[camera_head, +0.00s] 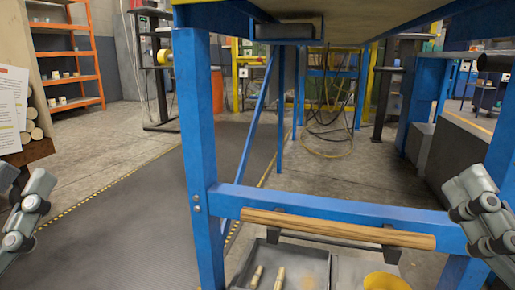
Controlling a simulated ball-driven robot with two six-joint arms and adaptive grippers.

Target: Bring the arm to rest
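My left gripper (24,203) is at the left edge of the head view, partly cut off, with grey jointed fingers pointing up. My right gripper (474,204) is at the right edge, also partly cut off, with its grey jointed fingers angled up and inward. I see nothing held in either one, but the view does not show whether the fingers are open or shut. Both are apart from each other, on either side of the blue frame (201,150).
A wooden rod (338,228) lies on dark brackets at the blue crossbar. Below are a grey tray (240,272) with wooden pieces and a yellow bowl (386,282). An orange shelf (68,55) stands back left. The dark floor lane (120,225) at left is clear.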

